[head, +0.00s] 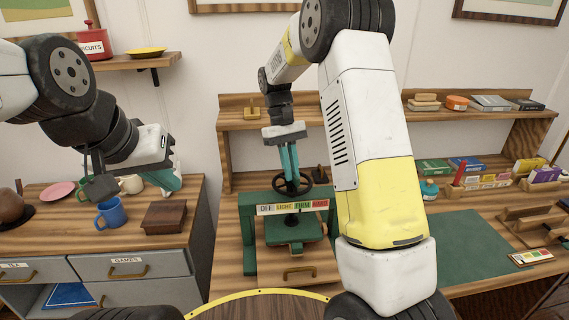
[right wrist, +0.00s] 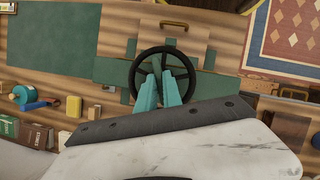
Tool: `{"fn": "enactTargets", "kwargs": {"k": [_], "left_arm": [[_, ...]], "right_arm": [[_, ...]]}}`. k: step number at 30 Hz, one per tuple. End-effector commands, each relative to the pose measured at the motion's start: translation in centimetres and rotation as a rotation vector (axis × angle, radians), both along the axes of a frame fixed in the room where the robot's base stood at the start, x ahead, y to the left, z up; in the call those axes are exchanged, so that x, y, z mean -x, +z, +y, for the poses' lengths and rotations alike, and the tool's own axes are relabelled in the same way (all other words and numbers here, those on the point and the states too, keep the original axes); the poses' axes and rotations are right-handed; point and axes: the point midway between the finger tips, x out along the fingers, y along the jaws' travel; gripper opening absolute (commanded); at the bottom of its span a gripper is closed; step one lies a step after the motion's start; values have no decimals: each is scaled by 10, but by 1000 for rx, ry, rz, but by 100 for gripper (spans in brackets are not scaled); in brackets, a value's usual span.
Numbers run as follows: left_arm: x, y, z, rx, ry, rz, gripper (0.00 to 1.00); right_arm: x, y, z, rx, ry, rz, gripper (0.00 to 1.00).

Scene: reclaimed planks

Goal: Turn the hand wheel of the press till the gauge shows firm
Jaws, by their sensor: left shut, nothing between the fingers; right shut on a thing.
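The green press (head: 248,225) stands on the wooden bench, with a dark spoked hand wheel (head: 304,187) on top. Its gauge strip (head: 275,209) reads OFF, LIGHT, FIRM and HARD; I cannot make out a pointer. My right gripper (head: 291,176) reaches down from above and is shut on the hand wheel. My left gripper (head: 172,184) is shut and empty, above the left cabinet near a blue mug.
On the left cabinet are the blue mug (head: 111,214), a brown box (head: 164,217) and a pink plate (head: 57,191). A green mat (head: 465,252) lies right of the press, with a small coloured card (head: 531,257) beside it. Shelves with boxes stand behind.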

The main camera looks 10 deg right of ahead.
Motion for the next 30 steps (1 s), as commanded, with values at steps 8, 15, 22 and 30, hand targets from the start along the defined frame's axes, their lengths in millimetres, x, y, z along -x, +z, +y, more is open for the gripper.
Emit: {"fn": "enactTargets", "kwargs": {"k": [8,15,22,30], "left_arm": [[0,0,0,0,0,0,0],[0,0,0,0,0,0,0],[0,0,0,0,0,0,0],[0,0,0,0,0,0,0]], "right_arm": [[-1,1,0,-1,1,-3,32],[-1,2,0,0,1,-2,32],[-14,32,5,-1,2,-7,32],[-27,66,10,-1,1,-4,32]]}}
